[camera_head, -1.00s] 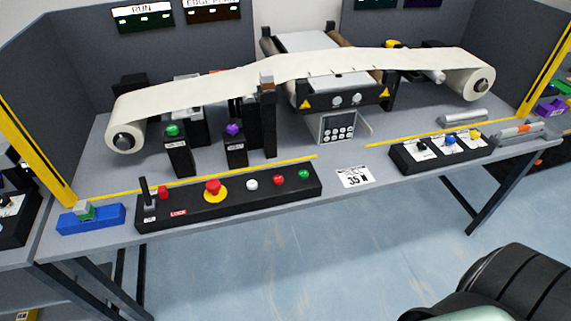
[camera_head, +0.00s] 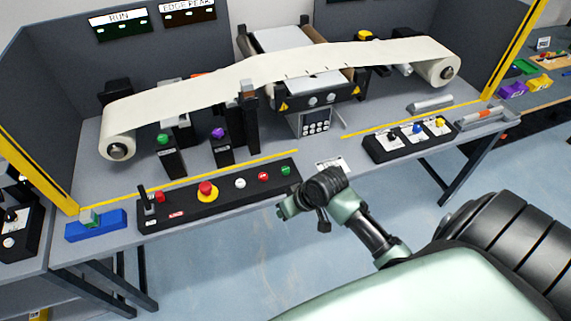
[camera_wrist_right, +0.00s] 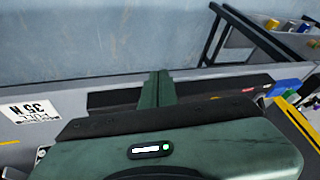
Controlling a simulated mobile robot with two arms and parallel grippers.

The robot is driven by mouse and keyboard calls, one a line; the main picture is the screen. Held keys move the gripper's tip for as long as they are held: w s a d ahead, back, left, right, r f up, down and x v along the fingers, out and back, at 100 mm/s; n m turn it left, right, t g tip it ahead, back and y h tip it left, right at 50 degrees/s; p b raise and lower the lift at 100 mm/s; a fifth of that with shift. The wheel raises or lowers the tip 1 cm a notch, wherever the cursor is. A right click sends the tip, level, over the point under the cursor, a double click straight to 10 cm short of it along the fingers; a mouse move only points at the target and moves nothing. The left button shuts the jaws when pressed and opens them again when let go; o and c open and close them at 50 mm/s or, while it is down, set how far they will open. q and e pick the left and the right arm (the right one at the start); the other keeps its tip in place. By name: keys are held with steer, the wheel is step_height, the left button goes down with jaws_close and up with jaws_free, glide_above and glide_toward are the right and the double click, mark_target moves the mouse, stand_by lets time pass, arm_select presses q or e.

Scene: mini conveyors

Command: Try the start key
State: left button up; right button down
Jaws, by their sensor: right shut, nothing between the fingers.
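The black control box (camera_head: 215,206) lies along the front edge of the table. On its top are a small red button (camera_head: 159,197), a red mushroom button on a yellow ring (camera_head: 206,188), a white button (camera_head: 240,183), a red button (camera_head: 263,176) and a green button (camera_head: 286,170) at the right end. I cannot read which is the start key. My right gripper (camera_head: 284,211) is in front of the box's right end, apart from the green button. Its fingers (camera_wrist_right: 158,89) are shut and empty in the right wrist view. My left gripper is out of view.
A web machine with a cream strip (camera_head: 270,70) stands behind. Posts with a green (camera_head: 162,139) and a purple knob (camera_head: 218,133) stand behind the box. A second switch box (camera_head: 410,140) is at right, a blue block (camera_head: 96,225) at left. The floor in front is clear.

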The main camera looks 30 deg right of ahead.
steer(key=w+d+r+m+t, duration=0.1)
steer(key=w+d+r+m, duration=0.1)
steer(key=w+d, duration=0.4)
steer(key=w+d+r+m+t+y, duration=0.1)
steer(key=w+d+r, duration=0.3)
steer(key=w, duration=0.5)
steer(key=shift+w+d+r+m+t, duration=0.4)
steer(key=shift+d+m+t, duration=0.4)
steer(key=shift+d, duration=0.2)
steer(key=b, duration=0.8)
glide_above(288, 171)
step_height(288, 171, down, 8)
steer(key=shift+f, duration=0.45)
steer(key=shift+f, duration=0.35)
